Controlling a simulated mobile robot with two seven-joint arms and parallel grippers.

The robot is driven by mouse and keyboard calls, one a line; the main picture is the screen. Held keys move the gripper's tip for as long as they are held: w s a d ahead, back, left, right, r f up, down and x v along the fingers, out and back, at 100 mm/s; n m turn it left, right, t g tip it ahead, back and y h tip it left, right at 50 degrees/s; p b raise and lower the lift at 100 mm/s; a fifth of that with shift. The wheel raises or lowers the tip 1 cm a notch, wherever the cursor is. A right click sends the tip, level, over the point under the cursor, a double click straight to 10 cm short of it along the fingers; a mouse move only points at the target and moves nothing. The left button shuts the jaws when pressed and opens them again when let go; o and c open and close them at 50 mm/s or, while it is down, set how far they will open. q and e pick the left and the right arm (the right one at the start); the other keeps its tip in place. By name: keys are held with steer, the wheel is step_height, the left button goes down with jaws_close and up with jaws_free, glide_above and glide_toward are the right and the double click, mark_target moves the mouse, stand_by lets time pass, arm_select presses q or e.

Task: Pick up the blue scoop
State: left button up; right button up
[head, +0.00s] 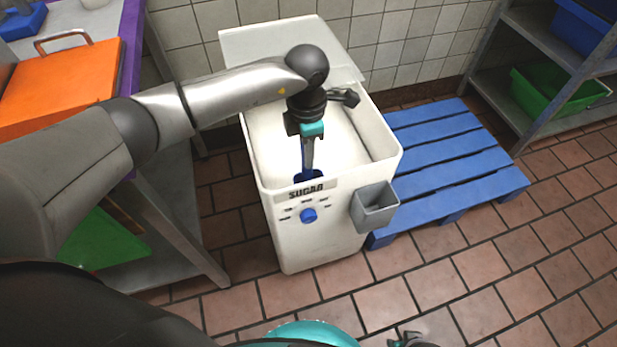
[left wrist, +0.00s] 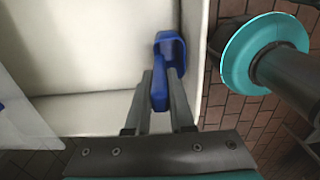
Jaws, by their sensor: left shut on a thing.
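The blue scoop (head: 308,177) is inside the white sugar bin (head: 384,172), close to its front wall; only a small part shows in the head view. My left gripper (head: 308,160) points down into the bin and is shut on the scoop. In the left wrist view the scoop (left wrist: 168,52) sits between the two fingers of the left gripper (left wrist: 160,95), beside the bin wall. Whether the scoop touches the sugar or the wall cannot be told. A part that looks like my right gripper (head: 410,341) barely shows at the bottom edge.
A grey holder (head: 375,206) hangs on the bin's right front. A blue pallet (head: 455,165) lies right of the bin, with a shelf holding a green crate (head: 545,93) beyond. A steel table with an orange case (head: 60,85) stands left. Tiled floor in front is clear.

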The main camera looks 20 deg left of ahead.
arm_select(q)
jaws_close()
stand_by(0.8)
steer(key=shift+r, duration=0.15)
